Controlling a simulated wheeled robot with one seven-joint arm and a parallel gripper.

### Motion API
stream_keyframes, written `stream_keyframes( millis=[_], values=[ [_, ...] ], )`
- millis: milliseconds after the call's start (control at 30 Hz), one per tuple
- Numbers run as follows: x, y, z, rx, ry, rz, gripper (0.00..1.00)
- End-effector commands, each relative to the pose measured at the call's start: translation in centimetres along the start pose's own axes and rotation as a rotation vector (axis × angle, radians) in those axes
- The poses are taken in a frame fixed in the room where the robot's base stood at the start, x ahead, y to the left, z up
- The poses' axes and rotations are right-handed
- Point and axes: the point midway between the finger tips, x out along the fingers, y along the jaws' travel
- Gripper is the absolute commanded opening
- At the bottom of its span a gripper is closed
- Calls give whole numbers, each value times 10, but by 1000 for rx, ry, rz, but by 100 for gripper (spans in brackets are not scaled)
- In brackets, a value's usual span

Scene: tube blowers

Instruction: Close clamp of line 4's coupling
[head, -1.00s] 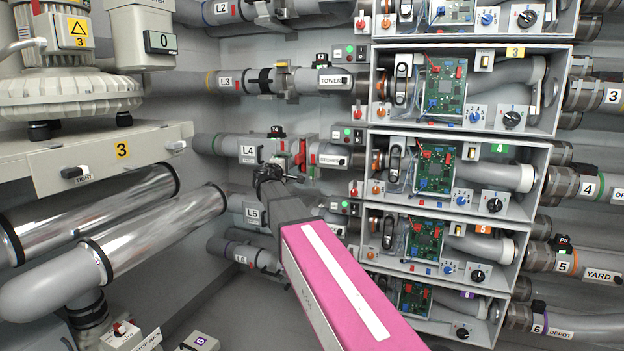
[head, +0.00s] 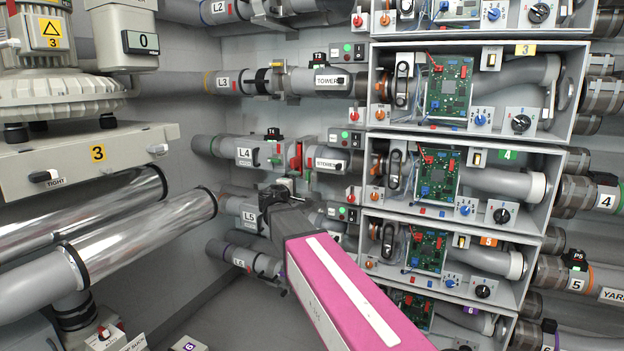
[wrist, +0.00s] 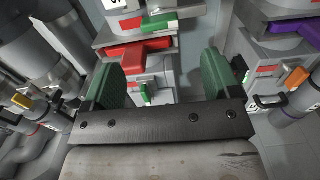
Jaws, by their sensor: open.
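Line 4's pipe (head: 222,147) carries an L4 label and a black tag on the left half of the head view. Its coupling (head: 306,150), with a red clamp lever (head: 296,157), sits just right of the label. My gripper (head: 285,184) is just below the coupling, and its fingers are hard to make out there. In the wrist view my gripper (wrist: 165,68) is open, with its two green fingers apart. A red lever (wrist: 133,52) shows between and beyond the fingers, nearer the left one. Whether a finger touches it I cannot tell.
Line 5's pipe (head: 232,206) runs close below my gripper. Line 3's pipe (head: 222,82) runs above. Open boxes with circuit boards (head: 438,172) stand to the right. In the wrist view a purple lever (wrist: 296,38) and an orange lever (wrist: 296,76) are at the right.

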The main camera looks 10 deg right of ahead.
Motion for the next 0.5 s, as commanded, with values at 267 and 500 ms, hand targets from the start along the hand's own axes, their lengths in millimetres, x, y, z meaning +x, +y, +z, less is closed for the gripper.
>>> stream_keyframes(
  millis=[267,500],
  values=[
    [51,0,-2,0,-2,0,83],
    [86,0,-2,0,0,0,83]
  ],
)
